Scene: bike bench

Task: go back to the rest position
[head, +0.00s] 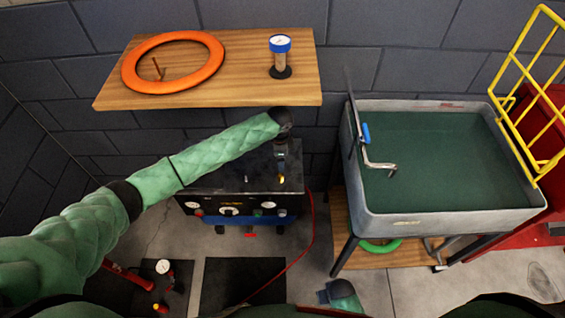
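My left arm reaches in from the left in a green padded sleeve. My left gripper (280,172) points down over the top of a black box-shaped machine (225,180) with gauges and knobs on its front. The gripper is small and dark here, and I cannot tell whether its fingers are open or shut. A small brass-coloured piece shows just below it, and I cannot tell whether they touch. My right gripper is not clearly in view; a short green and grey piece shows at the bottom middle.
A wooden shelf (210,92) holds an orange ring (130,78) and a blue-topped gauge (280,45). A grey basin (450,225) stands on the right, with a tap-like metal piece at its left rim. A yellow rack (540,85) is beyond it. A thin red hose (313,215) hangs down.

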